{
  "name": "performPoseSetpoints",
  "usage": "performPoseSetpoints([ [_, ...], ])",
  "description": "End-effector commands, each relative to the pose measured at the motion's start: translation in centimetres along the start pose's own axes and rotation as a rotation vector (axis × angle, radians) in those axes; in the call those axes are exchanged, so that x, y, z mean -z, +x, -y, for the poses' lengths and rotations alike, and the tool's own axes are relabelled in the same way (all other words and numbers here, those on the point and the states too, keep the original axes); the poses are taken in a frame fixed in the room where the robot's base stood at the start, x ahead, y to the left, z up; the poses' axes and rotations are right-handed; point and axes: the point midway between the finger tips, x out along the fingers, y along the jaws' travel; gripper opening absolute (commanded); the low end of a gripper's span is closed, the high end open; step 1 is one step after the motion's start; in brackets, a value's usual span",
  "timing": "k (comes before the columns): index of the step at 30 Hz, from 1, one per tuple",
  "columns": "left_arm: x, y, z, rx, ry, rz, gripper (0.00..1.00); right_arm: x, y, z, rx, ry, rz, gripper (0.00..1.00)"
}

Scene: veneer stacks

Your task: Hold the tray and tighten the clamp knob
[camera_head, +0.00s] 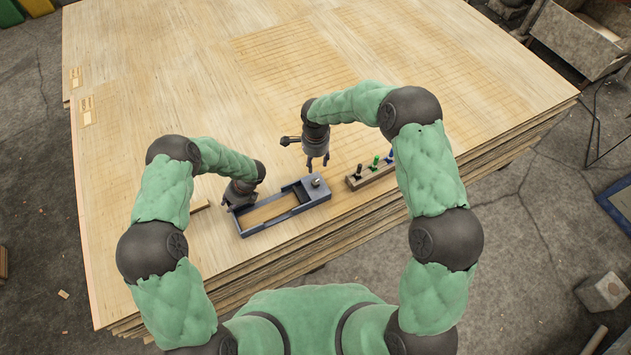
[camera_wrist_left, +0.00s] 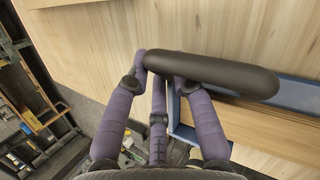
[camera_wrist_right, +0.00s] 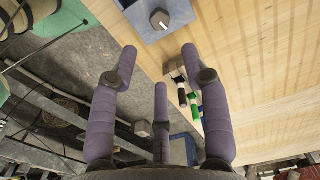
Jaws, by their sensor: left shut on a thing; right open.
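The blue-grey tray (camera_head: 283,216) lies on the veneer stack near its front edge, with a wooden piece (camera_head: 270,210) inside. My left gripper (camera_head: 238,200) is shut on the dark handle at the tray's left end; this handle (camera_wrist_left: 215,73) is a rounded bar between the fingers in the left wrist view. The clamp knob (camera_head: 316,180), a grey cylinder, stands at the tray's right end. It shows with a white mark in the right wrist view (camera_wrist_right: 160,19). My right gripper (camera_head: 318,163) is open and empty, above and behind the knob, fingers pointing down.
A wooden block (camera_head: 371,177) holding several tools with black, green and blue handles sits right of the tray. A small wooden piece (camera_head: 200,206) lies to the left. The veneer stack (camera_head: 230,90) is clear behind. Its front edge drops to the floor.

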Motion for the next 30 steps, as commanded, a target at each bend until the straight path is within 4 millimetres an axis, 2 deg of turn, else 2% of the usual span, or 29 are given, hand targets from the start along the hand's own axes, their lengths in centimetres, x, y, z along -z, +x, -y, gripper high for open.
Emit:
performPoseSetpoints([
  [15,-0.1,-0.1,0.0,0.001,-0.002,0.001,0.0,0.0,0.4,0.0,-0.001,-0.046,0.0,0.47],
  [30,-0.1,-0.1,0.0,0.001,-0.002,0.001,0.0,0.0,4.5,0.0,-0.003,-0.678,0.001,0.47],
])
